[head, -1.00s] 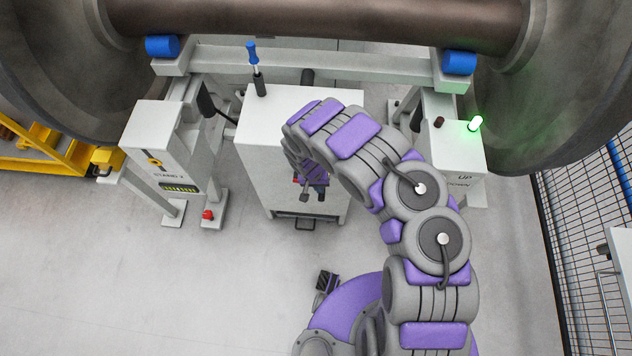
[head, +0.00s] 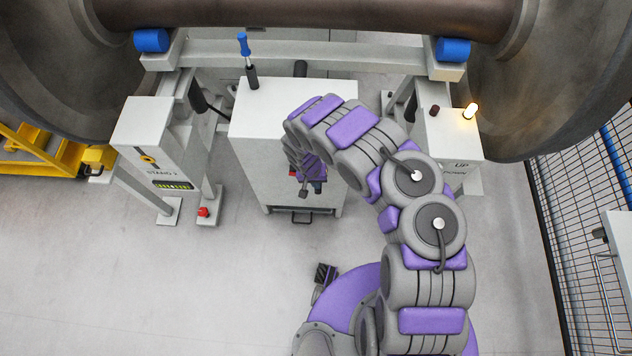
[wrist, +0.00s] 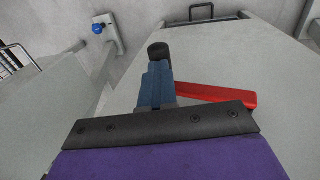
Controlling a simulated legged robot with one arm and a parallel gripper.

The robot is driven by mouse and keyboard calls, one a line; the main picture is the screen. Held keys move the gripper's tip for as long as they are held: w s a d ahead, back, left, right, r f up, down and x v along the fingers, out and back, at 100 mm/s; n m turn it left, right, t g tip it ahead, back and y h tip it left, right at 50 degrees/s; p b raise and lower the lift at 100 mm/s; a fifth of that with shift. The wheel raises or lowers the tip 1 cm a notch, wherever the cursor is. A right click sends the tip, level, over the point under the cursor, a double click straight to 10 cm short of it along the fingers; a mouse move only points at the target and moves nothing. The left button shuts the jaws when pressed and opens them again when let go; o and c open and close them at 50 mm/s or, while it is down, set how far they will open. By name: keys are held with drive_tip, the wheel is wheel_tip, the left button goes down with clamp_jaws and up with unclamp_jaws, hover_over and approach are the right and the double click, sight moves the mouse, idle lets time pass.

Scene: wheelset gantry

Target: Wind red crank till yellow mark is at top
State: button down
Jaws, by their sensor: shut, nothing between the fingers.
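The red crank arm (wrist: 217,93) shows in the wrist view, sticking out to the right from behind my gripper. A dark rounded knob (wrist: 158,50) stands just beyond the fingertips; whether they touch it I cannot tell. My gripper (wrist: 157,76) has its blue fingers together with nothing between them, at the face of the grey cabinet (head: 268,150). In the head view my gripper (head: 317,186) is small and partly hidden by my arm, and most of the crank is hidden. I cannot make out a yellow mark on the crank.
A stand (head: 150,135) with a yellow-and-black symbol is left of the cabinet. A control box (head: 447,140) with an amber-lit lamp (head: 470,111) is right. A wire fence (head: 575,210) is at the right; floor is clear at left.

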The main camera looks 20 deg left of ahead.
drive_tip(key=shift+s+f+y, duration=0.1)
drive_tip(key=shift+f+y, duration=0.2)
drive_tip(key=shift+f, duration=0.1)
drive_tip(key=shift+a+f+y, duration=0.1)
drive_tip(key=shift+f+y, duration=0.1)
drive_tip(key=shift+y, duration=0.1)
drive_tip(key=shift+s+f, duration=0.15)
drive_tip(key=shift+f, duration=0.85)
drive_tip(key=shift+f+p, duration=0.3)
drive_tip(key=shift+f, duration=0.65)
drive_tip(key=shift+w+g+y, duration=0.2)
drive_tip(key=shift+g+y, duration=0.1)
drive_tip(key=shift+y, duration=0.4)
drive_tip(key=shift+s+a+f+b, duration=0.2)
drive_tip(key=shift+a+f+b, duration=0.35)
drive_tip(key=shift+a+f, duration=0.45)
drive_tip(key=shift+s+a+f+b, duration=0.2)
drive_tip(key=shift+a+f+b, duration=0.3)
drive_tip(key=shift+a+f, duration=0.5)
